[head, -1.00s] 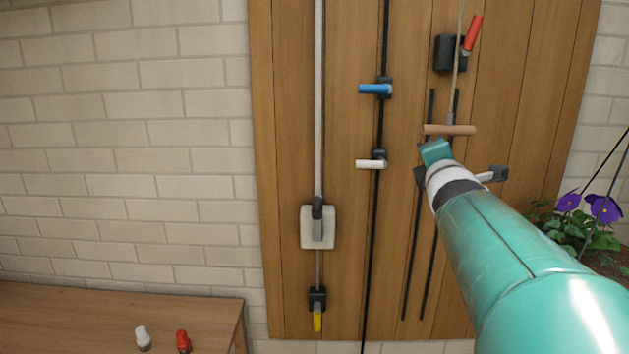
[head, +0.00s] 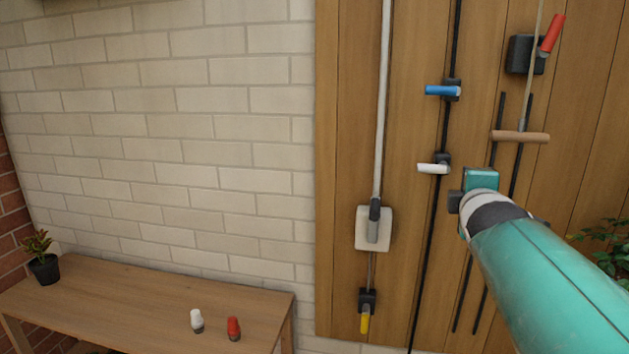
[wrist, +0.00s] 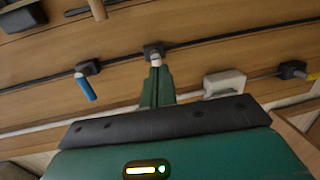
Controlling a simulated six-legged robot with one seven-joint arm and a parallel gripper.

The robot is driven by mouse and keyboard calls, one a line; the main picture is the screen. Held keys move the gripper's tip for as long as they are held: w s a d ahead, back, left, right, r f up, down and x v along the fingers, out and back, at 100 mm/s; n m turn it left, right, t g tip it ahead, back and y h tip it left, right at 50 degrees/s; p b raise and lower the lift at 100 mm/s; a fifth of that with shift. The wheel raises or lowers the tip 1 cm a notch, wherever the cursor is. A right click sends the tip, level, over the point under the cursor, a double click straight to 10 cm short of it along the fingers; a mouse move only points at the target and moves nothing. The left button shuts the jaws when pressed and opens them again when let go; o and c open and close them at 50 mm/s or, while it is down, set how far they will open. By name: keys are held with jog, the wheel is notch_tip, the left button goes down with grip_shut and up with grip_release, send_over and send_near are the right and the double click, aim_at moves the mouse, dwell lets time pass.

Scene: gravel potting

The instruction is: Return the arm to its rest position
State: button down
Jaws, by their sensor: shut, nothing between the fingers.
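My arm reaches in from the lower right of the head view, and my gripper (head: 455,200) is in front of the wooden board (head: 345,120), mostly hidden by the wrist. In the wrist view the green fingers of my gripper (wrist: 157,80) are together with nothing held. Their tips overlap the line of sight to a white lever handle (wrist: 156,61). I cannot tell the gap between them. In the head view the white handle (head: 433,168) is a little up and left of my gripper.
The board carries a blue handle (head: 442,90), a red handle (head: 553,34), a wooden T-handle (head: 520,137), a cream box (head: 362,229) and a yellow handle (head: 365,323). A table (head: 130,290) at lower left holds a potted plant (head: 43,269), a white piece (head: 197,321) and a red piece (head: 233,329).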

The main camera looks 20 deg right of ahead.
jog(key=s+a+f+m+g+y, duration=0.2)
jog(key=s+a+f+m+y, duration=0.1)
jog(key=a+f, duration=0.4)
jog(key=s+a+f+m+g+y, duration=0.3)
jog(key=s+a+f+m, duration=0.2)
jog(key=a+f, duration=0.3)
jog(key=s+a+f+m+g+y, duration=0.3)
jog(key=s+a+f, duration=0.3)
jog(key=a, duration=0.7)
jog(key=shift+s+a+f+m, duration=0.3)
jog(key=shift+f+m, duration=0.1)
jog(key=shift+f, duration=0.3)
jog(key=shift+d, duration=0.15)
